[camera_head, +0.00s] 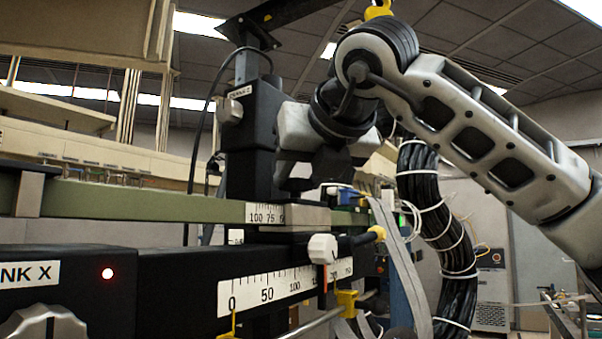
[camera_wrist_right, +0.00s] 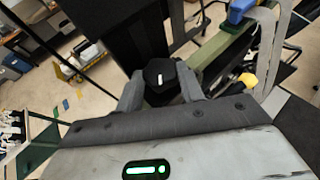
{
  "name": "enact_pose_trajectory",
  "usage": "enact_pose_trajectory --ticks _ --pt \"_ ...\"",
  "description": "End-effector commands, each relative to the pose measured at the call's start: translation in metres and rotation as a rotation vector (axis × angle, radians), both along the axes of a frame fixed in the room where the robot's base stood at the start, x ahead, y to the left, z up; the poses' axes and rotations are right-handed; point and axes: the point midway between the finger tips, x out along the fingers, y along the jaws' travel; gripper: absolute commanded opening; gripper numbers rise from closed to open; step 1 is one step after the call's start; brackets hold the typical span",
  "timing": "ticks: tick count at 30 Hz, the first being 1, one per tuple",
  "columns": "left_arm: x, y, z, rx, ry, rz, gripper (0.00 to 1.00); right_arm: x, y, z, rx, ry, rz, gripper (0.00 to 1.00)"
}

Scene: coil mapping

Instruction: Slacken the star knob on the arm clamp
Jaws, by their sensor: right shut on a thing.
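The star knob (camera_wrist_right: 161,75) is a black lobed knob with a white mark on its face, seen in the right wrist view. It sits against a dark upright part of the rig. My right gripper (camera_wrist_right: 160,88) has its two grey fingers on either side of the knob, shut on it. In the head view my right gripper (camera_head: 287,160) reaches from the upper right to the black upright column (camera_head: 253,145); the knob cannot be made out there behind the gripper. My left gripper is in neither view.
A green beam (camera_head: 130,201) with a scale crosses below the column. In front lies a black rail (camera_head: 185,285) with a ruler, a red light and a white knob (camera_head: 322,248). A black cable bundle (camera_head: 430,215) hangs at right, beside a grey flat strap (camera_head: 398,255).

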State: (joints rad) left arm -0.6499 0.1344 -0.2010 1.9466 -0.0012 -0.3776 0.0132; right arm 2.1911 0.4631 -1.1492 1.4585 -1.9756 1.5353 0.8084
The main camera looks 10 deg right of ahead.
Motion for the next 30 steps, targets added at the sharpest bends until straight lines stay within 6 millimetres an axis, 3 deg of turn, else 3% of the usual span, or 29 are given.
enact_pose_trajectory --ticks 30 --pt "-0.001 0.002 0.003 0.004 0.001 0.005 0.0 0.013 -0.018 0.002 0.014 -0.003 0.893 0.15"
